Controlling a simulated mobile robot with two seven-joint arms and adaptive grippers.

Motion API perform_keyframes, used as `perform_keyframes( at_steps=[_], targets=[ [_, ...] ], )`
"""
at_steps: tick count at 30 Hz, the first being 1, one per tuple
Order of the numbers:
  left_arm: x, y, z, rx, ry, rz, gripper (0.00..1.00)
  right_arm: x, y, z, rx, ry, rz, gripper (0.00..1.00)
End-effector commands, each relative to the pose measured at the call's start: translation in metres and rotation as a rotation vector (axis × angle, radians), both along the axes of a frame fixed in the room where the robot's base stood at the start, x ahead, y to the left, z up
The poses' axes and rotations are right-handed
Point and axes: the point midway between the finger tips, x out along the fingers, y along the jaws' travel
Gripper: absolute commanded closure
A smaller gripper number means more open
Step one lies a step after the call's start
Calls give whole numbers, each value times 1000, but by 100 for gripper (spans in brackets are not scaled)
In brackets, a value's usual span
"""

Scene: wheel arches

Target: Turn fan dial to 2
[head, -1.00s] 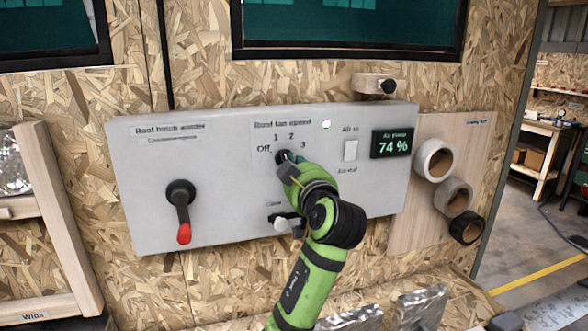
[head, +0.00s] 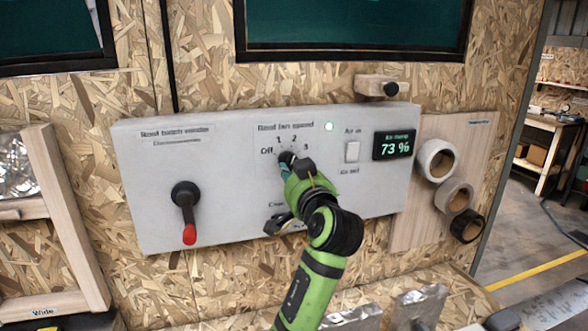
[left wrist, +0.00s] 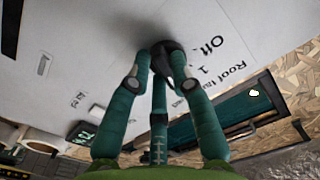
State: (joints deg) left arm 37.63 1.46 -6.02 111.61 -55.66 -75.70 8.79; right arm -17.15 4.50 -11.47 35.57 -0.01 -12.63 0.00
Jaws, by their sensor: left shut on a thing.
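The fan dial (head: 286,158) is a black knob on the grey panel (head: 240,222), under the label "Roof fan speed", with Off, 1, 2 and 3 around it. My left gripper (head: 290,164) is at the dial and covers most of it in the head view. In the left wrist view the fingers of my left gripper (left wrist: 160,75) are closed around the black dial (left wrist: 172,56). The dial's pointer is hidden, so I cannot tell which number it faces. My right gripper is not in view.
A red-tipped black crank (head: 185,212) is left of the dial. A dark lever (head: 277,224) sits just below my gripper. A white switch (head: 352,151) and a display reading 73 % (head: 397,145) are to the right. Tape rolls (head: 453,196) hang beyond the panel.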

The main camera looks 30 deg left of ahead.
Motion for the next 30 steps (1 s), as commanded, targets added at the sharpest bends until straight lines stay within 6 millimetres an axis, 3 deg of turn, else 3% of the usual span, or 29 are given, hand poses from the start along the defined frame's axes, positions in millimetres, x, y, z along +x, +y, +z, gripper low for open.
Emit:
perform_keyframes(
  at_steps=[14,15,16,17,30],
  targets=[
    [0,0,4,14,2,-1,100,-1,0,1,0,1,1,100],
    [0,0,4,13,2,-1,70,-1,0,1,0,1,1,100],
    [0,0,4,14,1,-1,58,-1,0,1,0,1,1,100],
    [0,0,4,13,2,-1,54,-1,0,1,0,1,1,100],
    [-5,-8,1,10,6,-5,54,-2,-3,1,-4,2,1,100]
  ],
)
